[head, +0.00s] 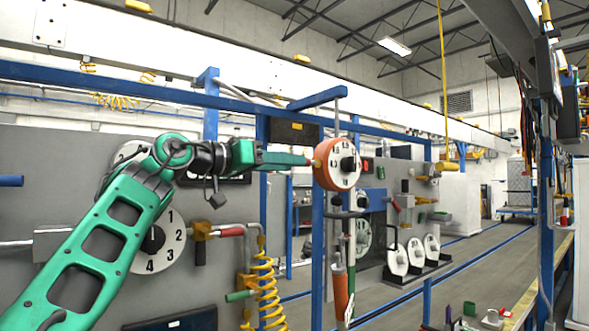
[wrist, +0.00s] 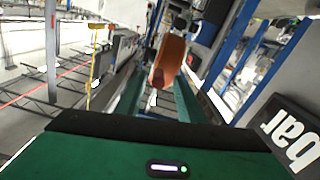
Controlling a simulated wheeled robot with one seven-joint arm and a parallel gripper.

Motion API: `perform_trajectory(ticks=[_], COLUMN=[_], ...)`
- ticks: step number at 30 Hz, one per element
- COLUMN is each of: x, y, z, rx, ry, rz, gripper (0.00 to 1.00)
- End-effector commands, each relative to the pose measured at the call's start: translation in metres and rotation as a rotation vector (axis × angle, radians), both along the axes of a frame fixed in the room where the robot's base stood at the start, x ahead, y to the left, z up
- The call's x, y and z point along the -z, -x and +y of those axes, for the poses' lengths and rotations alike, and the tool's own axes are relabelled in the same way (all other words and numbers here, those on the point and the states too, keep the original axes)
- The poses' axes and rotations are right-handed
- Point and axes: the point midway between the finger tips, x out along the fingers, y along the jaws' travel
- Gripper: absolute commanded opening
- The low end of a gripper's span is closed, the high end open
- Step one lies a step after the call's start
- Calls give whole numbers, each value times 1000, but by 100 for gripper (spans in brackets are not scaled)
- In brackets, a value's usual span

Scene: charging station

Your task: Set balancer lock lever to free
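The orange balancer drum (head: 328,165) hangs right of centre in the head view, with a white numbered dial and a black hub. In the wrist view its orange side (wrist: 171,57) is ahead, between my fingers. A small orange-red knob (wrist: 158,78), which may be the end of the lock lever, sticks out toward me. My gripper (head: 306,160) reaches from the left, its tips close to the drum's left side. In the wrist view my gripper (wrist: 160,88) has its two green fingers apart, on either side of the knob. Whether they touch it cannot be told.
A blue post (head: 318,230) and overhead blue beam (head: 250,97) stand around the drum. A tool with an orange grip (head: 340,290) hangs below it. A yellow coiled hose (head: 264,285) hangs at the lower left. A dark "bar" sign (wrist: 290,132) lies right in the wrist view.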

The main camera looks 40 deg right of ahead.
Motion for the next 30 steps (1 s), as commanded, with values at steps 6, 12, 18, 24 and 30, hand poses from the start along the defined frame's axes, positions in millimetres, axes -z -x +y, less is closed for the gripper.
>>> perform_trajectory(ticks=[6,12,18,24,30], x=[0,0,0,0,0], y=[-1,-1,-1,-1,-2], z=[-29,-39,-40,-40,-39], rx=[-1,-1,-1,-1,-2], ry=[-1,0,0,0,2], rz=[0,-1,-1,-1,0], gripper=[35,35,35,1,0])
